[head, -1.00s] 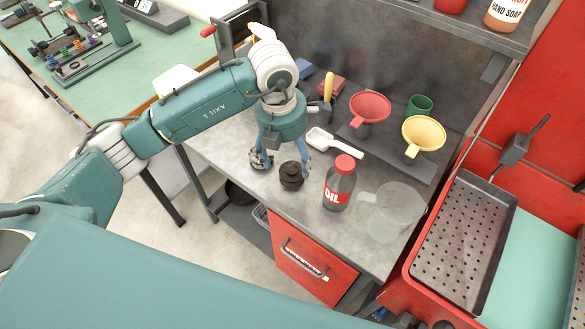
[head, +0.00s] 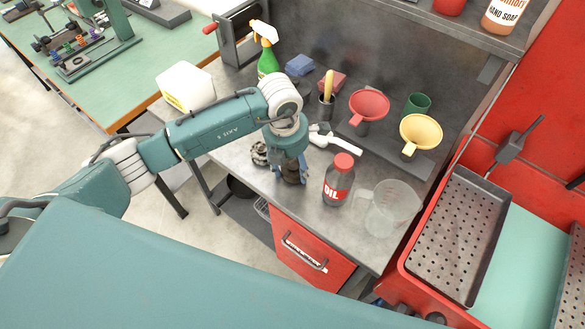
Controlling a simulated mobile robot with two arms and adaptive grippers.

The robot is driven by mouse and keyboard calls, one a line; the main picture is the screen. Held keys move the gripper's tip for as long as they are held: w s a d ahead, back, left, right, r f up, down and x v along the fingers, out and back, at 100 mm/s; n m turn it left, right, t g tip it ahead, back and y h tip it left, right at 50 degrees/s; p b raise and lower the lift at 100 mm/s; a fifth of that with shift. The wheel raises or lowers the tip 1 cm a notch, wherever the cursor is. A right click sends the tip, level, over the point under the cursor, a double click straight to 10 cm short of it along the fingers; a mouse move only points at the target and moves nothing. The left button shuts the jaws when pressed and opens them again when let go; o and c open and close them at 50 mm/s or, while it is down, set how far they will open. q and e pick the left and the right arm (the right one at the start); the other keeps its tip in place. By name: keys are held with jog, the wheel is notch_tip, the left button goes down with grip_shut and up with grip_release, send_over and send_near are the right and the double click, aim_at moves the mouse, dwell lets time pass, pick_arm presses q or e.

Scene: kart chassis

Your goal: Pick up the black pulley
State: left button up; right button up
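The black pulley (head: 291,179) stands near the front edge of the grey workbench, partly hidden under my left gripper. My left gripper (head: 290,172) points down over it, with its blue-grey fingers low at the pulley's sides. I cannot tell whether the fingers press on the pulley or stand a little apart from it. The pulley still appears to rest on the bench. My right gripper is not in view.
A metal part (head: 259,154) lies just left of the gripper. A red-capped oil bottle (head: 338,182) and a clear jug (head: 389,209) stand to the right. Behind are a white scoop (head: 336,141), a red funnel (head: 369,105) and a yellow funnel (head: 421,132).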

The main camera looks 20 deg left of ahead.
pick_arm(q)
jog(key=c, duration=0.8)
jog(key=shift+c, duration=0.2)
jog(key=shift+w+r, duration=0.1)
jog(key=shift+r, duration=0.1)
